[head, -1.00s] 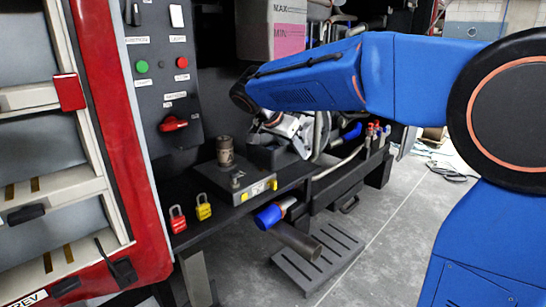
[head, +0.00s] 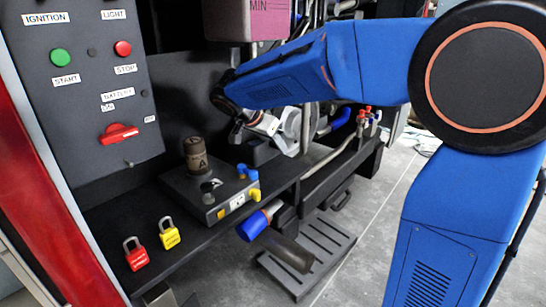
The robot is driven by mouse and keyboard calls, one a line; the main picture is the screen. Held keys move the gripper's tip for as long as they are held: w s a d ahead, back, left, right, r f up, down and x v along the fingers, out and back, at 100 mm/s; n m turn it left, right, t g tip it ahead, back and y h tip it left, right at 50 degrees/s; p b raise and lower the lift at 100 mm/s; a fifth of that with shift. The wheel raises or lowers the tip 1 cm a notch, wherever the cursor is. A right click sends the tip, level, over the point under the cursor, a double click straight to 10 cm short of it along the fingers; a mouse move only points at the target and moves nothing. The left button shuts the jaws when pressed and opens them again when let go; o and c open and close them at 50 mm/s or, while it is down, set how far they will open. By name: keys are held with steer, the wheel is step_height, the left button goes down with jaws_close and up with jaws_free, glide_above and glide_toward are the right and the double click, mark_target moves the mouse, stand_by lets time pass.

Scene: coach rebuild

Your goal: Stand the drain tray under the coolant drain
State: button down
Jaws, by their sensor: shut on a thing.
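My gripper (head: 264,124) is at the end of the blue arm, over the rear of the dark bench. It is shut, seen from behind and partly covered by my wrist; I cannot make out what it holds. A pipe stub with a blue collar (head: 252,226) sticks out below the bench front, its dark end (head: 290,252) pointing down to the right; it looks like the coolant drain. A dark slatted plate (head: 325,240) lies on the floor below the stub. I cannot tell any tray apart for certain.
Red and yellow padlocks (head: 137,255) (head: 168,233) and a dark box (head: 215,190) with a brown cylinder (head: 195,154) are on the bench (head: 105,220). A switch panel (head: 85,85) stands left, a pink container (head: 262,20) above. Grey floor (head: 375,215) is clear right of the slatted plate.

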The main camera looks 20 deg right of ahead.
steer(key=shift+f, duration=2.1)
steer(key=c, duration=1.2)
jaws_free()
steer(key=shift+f, duration=0.1)
steer(key=v, duration=1.2)
